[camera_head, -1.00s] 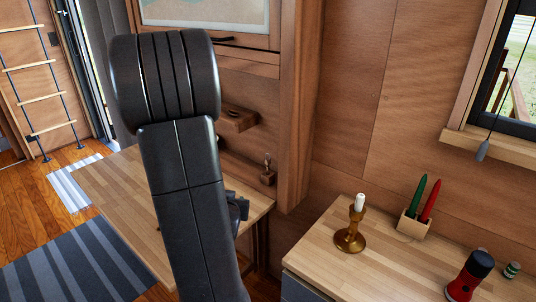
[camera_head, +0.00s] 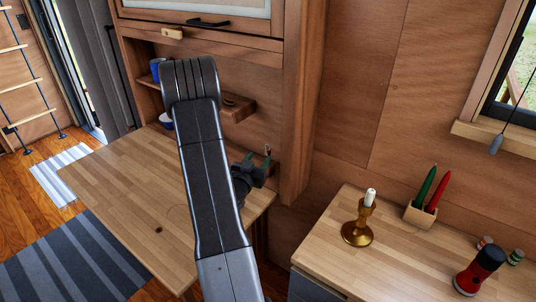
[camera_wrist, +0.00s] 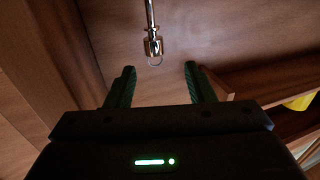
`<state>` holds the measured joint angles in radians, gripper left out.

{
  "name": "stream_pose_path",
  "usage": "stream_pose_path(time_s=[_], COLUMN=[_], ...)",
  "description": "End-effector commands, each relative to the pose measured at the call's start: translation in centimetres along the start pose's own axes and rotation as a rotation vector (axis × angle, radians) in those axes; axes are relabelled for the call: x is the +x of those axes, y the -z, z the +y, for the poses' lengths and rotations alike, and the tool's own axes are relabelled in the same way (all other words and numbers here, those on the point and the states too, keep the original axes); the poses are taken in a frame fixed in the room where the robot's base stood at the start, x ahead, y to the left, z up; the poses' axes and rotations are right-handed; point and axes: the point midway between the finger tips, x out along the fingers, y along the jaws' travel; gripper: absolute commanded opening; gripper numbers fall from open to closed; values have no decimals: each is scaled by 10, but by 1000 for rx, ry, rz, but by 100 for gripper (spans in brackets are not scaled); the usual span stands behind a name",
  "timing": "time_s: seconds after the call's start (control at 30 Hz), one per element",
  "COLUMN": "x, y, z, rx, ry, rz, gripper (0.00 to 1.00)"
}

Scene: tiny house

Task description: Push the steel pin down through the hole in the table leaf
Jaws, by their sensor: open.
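The steel pin (camera_wrist: 152,40) shows in the wrist view as a shiny rod with a collar and a small ring at its near end. The ring end lies just beyond and between my fingertips, and the fingers do not touch it. My gripper (camera_wrist: 157,72) is open and empty, with two green fingers. In the head view my gripper (camera_head: 255,165) is by the wall at the table leaf's back right, mostly hiding the pin and its holder. The table leaf (camera_head: 120,190) has a small dark spot, apparently the hole (camera_head: 158,231), near its front edge.
A wooden wall shelf (camera_head: 238,106) is behind my arm, left of my gripper. A blue cup (camera_head: 157,70) and blue bowl (camera_head: 166,118) are further left. The leaf's left part is clear.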

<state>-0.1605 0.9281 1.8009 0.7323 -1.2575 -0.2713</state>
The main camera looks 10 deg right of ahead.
Motion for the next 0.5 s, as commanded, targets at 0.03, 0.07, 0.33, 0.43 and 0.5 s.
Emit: stream_pose_path(time_s=[0.03, 0.07, 0.33, 0.43, 0.5], x=[8, 12, 33, 49, 59], y=[1, 1, 1, 2, 1], z=[1, 0, 3, 8, 8], rx=[1, 0, 0, 0, 0], ry=[-1, -1, 0, -2, -1], rz=[0, -1, -1, 0, -1], gripper=[49, 49, 49, 49, 49])
